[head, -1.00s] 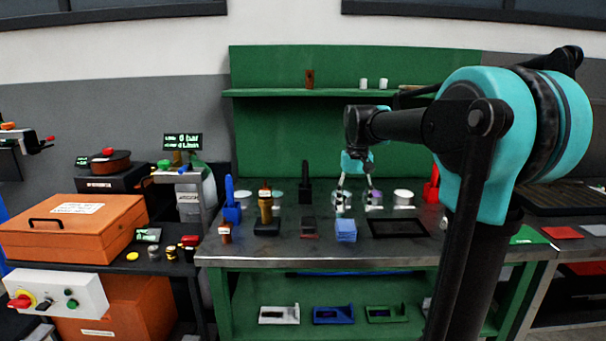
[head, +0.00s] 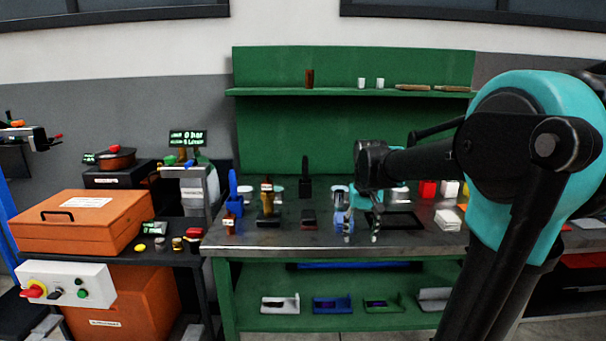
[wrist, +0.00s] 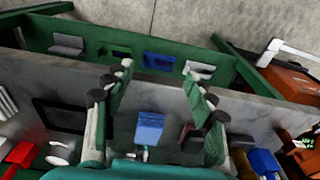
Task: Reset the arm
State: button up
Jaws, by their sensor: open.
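The metal bench (head: 260,239) holds a blue tool stand (head: 234,190), a brown-gold piece (head: 267,200) and a black frame. A green shelf (head: 350,92) is behind. Several brackets (head: 332,304) lie on the lower shelf. An orange case (head: 75,225) is at left.

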jog(key=s+d+f+t, duration=0.2)
jog(key=s+f, duration=1.3)
jog(key=shift+s+d+f+t, duration=0.2)
jog(key=shift+s+t, duration=0.2)
